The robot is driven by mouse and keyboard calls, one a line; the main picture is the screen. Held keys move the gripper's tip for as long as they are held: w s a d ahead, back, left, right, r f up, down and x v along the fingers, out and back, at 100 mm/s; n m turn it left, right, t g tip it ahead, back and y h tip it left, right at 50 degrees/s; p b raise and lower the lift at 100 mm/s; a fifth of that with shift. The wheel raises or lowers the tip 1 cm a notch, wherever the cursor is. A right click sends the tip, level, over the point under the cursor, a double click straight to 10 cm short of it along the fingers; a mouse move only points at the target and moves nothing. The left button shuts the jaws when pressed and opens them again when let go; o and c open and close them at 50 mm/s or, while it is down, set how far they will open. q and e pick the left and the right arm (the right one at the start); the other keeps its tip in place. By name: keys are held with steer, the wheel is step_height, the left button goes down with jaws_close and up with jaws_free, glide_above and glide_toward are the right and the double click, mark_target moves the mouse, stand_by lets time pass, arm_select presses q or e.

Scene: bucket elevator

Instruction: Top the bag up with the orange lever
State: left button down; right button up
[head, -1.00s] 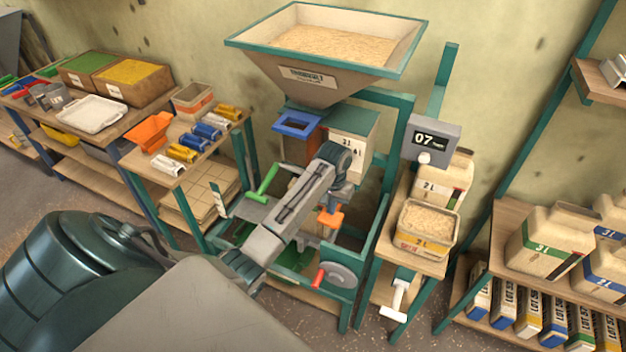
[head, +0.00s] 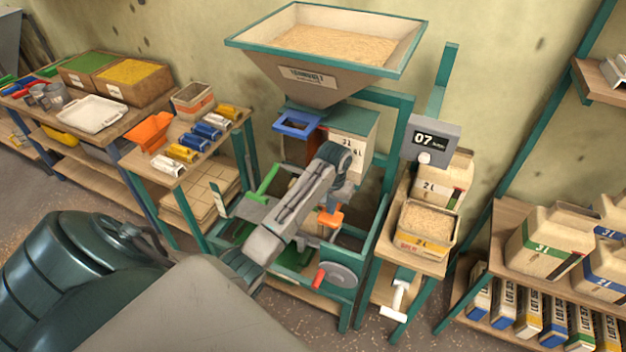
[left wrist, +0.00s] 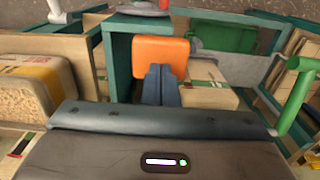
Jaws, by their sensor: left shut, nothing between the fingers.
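The orange lever (head: 331,217) is on the green filling machine, below the hopper (head: 325,85). It also shows as an orange block in the left wrist view (left wrist: 160,56). My left gripper (head: 333,203) is shut and empty, right at the lever. In the left wrist view its fingertips (left wrist: 161,72) overlap the lever's lower edge; I cannot tell whether they touch. An open bag full of grain (head: 429,217), with a yellow 2L label, stands on the shelf right of the machine. It also shows in the left wrist view (left wrist: 28,90). My right gripper is not visible.
A green lever (head: 265,181) is left of my forearm and a red crank handle (head: 319,277) is low in front. A display reading 07 (head: 431,139) stands above the bag. Shelves with packs (head: 550,240) are at right, a bench with trays (head: 92,113) at left.

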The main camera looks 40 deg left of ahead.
mark_target(330, 217)
arm_select(q)
steer(key=shift+f, duration=0.1)
steer(key=shift+f+b, duration=0.8)
steer(key=shift+f, duration=1.7)
stand_by(0.6)
step_height(330, 217, up, 3)
steer(key=p, duration=0.2)
steer(key=shift+r+p, duration=0.2)
steer(key=shift+p, duration=0.2)
step_height(330, 217, up, 6)
steer(key=shift+f, duration=0.15)
stand_by(0.3)
